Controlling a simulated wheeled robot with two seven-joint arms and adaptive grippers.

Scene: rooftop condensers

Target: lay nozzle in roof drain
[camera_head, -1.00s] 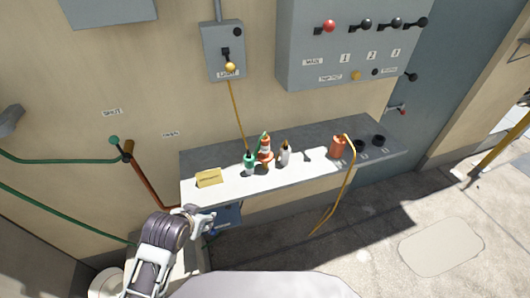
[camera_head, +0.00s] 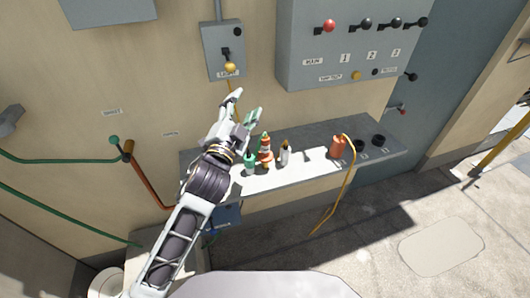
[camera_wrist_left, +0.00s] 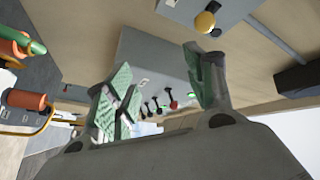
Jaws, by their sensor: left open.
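My left gripper (camera_head: 248,104) is open and empty, raised above the left part of the wall shelf (camera_head: 310,141), below the yellow-knobbed switch box. Its two green-padded fingers also show spread in the left wrist view (camera_wrist_left: 156,88). On the shelf, right of the gripper, stand a green bottle (camera_head: 249,166), an orange-and-white piece with a green tip (camera_head: 265,154) and a pale bottle with a dark top (camera_head: 285,156). I cannot tell whether any of these is the nozzle. No roof drain is clearly recognisable. My right gripper is out of view.
An orange canister (camera_head: 338,147) with a yellow hose (camera_head: 348,190) and black rings (camera_head: 378,140) occupy the shelf's right part. A switch box (camera_head: 223,50) and lever panel (camera_head: 350,45) are on the wall above. A tap with green hose (camera_head: 60,160) is left. The right floor is mostly clear.

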